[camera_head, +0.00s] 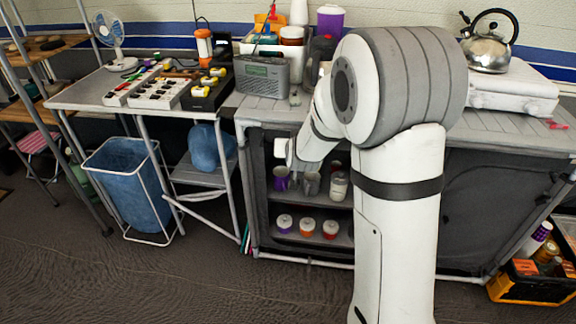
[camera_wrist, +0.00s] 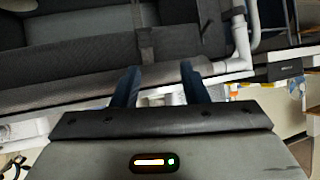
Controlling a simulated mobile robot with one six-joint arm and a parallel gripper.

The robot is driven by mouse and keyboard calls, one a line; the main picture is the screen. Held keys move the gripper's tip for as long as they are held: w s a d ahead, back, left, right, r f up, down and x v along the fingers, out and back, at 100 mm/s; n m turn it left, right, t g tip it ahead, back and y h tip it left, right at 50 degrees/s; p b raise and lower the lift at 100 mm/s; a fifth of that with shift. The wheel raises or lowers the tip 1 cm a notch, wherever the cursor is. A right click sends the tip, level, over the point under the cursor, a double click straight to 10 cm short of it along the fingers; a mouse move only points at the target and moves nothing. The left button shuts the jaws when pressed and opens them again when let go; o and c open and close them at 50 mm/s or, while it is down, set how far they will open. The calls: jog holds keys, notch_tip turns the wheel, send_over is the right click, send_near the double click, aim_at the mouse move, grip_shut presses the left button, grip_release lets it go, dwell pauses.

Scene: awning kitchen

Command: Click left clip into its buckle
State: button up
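My gripper (camera_wrist: 160,70) shows in the wrist view with its two dark blue fingers apart; no object is visibly held between them. A dark strap (camera_wrist: 144,25) runs down over grey and black fabric beyond the left finger. A small darker patch on it may be a clip or buckle, but it is too small to tell. In the head view my arm reaches down in front of the fabric cabinet (camera_head: 262,215), and my fingers cannot be made out there. Neither the left clip nor its buckle can be clearly identified.
The open cabinet shelves hold cups and jars, among them a purple cup (camera_head: 281,178) and a white-lidded jar (camera_head: 331,229). A radio (camera_head: 262,76) and a kettle (camera_head: 488,48) stand on the top. A blue bin (camera_head: 127,185) is left; a crate (camera_head: 530,288) is lower right.

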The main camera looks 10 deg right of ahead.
jog(key=w+d+f+m+t+h+b, duration=0.1)
jog(key=w+f+t+h+b, duration=0.3)
jog(key=f, duration=0.7)
jog(key=w+d+f+m+t+h+b, duration=0.1)
jog(key=w+f+b, duration=0.45)
jog(key=f, duration=0.45)
jog(key=b+x, duration=0.1)
jog(key=x, duration=0.5)
jog(key=shift+w+d+r+b, duration=0.1)
jog(key=shift+w+d+b, duration=0.15)
jog(key=shift+b, duration=0.15)
jog(key=shift+a, duration=0.1)
grip_shut()
